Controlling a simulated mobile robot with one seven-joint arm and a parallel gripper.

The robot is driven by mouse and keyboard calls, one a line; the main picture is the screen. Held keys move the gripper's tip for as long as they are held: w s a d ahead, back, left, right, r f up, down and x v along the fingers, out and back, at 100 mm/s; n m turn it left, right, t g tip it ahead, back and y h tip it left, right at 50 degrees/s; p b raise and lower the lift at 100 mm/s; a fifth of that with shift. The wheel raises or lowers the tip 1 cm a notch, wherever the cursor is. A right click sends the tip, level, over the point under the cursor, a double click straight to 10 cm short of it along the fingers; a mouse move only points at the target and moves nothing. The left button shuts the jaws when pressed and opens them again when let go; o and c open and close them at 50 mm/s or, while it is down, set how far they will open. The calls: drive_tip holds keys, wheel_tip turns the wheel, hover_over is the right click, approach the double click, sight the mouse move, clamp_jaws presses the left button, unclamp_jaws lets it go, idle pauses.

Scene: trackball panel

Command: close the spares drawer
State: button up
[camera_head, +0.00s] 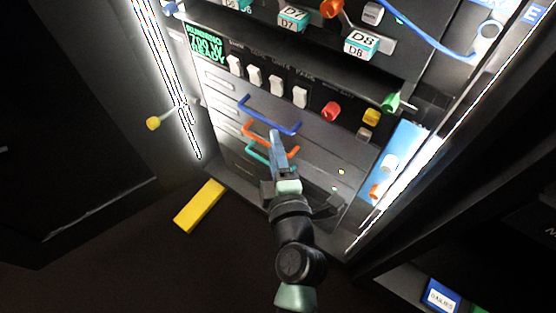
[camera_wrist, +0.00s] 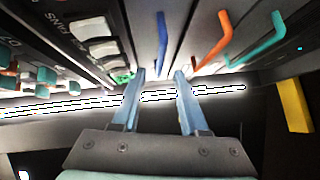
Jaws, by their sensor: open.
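Three drawer fronts sit low in the dark panel, with a blue handle (camera_head: 256,110), an orange handle (camera_head: 256,137) and a teal handle (camera_head: 255,157) stacked from top to bottom. I cannot read which one is the spares drawer or tell how far any stands out. My gripper (camera_head: 275,136) is in front of the handles and hides part of the orange and teal ones. In the wrist view my gripper (camera_wrist: 159,76) is open, with nothing between its fingers. The blue handle (camera_wrist: 162,36), orange handle (camera_wrist: 212,42) and teal handle (camera_wrist: 260,44) lie beyond the fingertips there.
White switches (camera_head: 254,74) and a red knob (camera_head: 331,110) sit above the drawers. A yellow bar (camera_head: 199,206) lies low at the left, and a yellow-tipped lever (camera_head: 154,123) sticks out at the left. A bright light strip (camera_head: 430,150) edges the panel's right side.

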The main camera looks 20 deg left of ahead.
drive_tip(key=shift+v, duration=1.9)
